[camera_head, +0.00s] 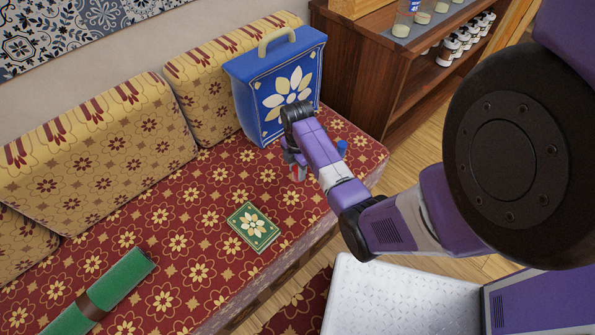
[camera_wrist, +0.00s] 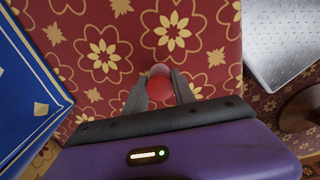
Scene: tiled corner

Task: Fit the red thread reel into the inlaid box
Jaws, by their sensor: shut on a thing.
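My gripper (camera_head: 296,166) reaches down over the patterned red bench seat, just in front of the blue case. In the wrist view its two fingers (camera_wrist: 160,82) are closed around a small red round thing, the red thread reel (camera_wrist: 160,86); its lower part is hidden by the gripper. In the head view the reel is mostly hidden by the fingers. No thing is plainly the inlaid box: a blue case (camera_head: 276,92) with a cream flower and a handle stands upright at the back, and a small flat green flowered item (camera_head: 253,226) lies on the seat.
The blue case also shows at the left of the wrist view (camera_wrist: 20,100). A green roll with a brown band (camera_head: 112,290) lies at the front left. Cushions (camera_head: 95,150) line the back. A wooden shelf unit (camera_head: 372,70) stands right. The seat's middle is mostly clear.

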